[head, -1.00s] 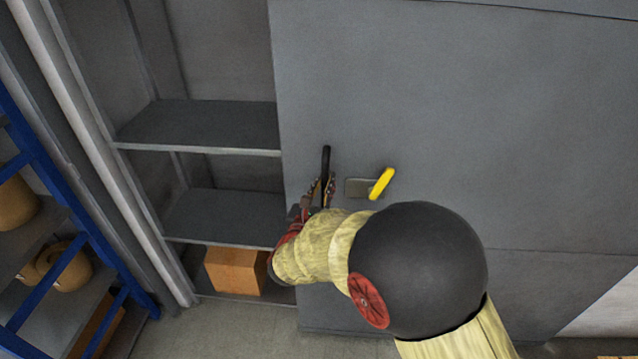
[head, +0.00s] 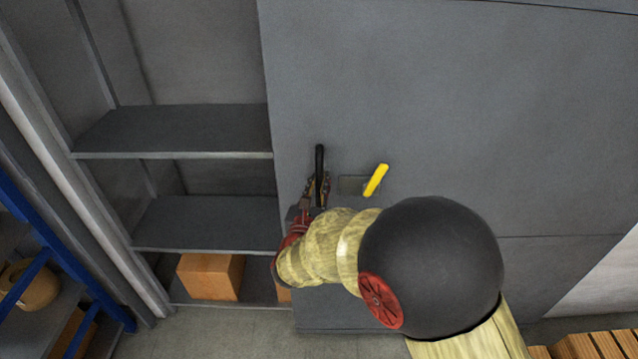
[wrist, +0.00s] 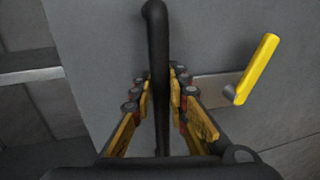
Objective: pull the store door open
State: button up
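The grey store door (head: 450,110) stands partly open, with the cabinet's shelves showing past its left edge. A black upright bar handle (head: 320,160) is near that edge. A yellow lever (head: 376,180) on a small plate sits just right of it, tilted. My gripper (head: 316,190) is at the lower part of the black handle. In the wrist view the fingers of my gripper (wrist: 163,88) close in on both sides of the black handle (wrist: 157,45). The yellow lever (wrist: 256,68) is apart from the fingers, to the right. My arm hides the door's lower middle.
Grey shelves (head: 185,130) fill the opening on the left. A cardboard box (head: 210,276) sits on the bottom shelf. A blue rack (head: 25,275) stands at far left, and a wooden pallet (head: 590,346) lies at lower right. Bare floor (head: 220,330) shows in front.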

jog(key=o, duration=0.4)
jog(key=v, duration=1.2)
jog(key=shift+a, duration=0.1)
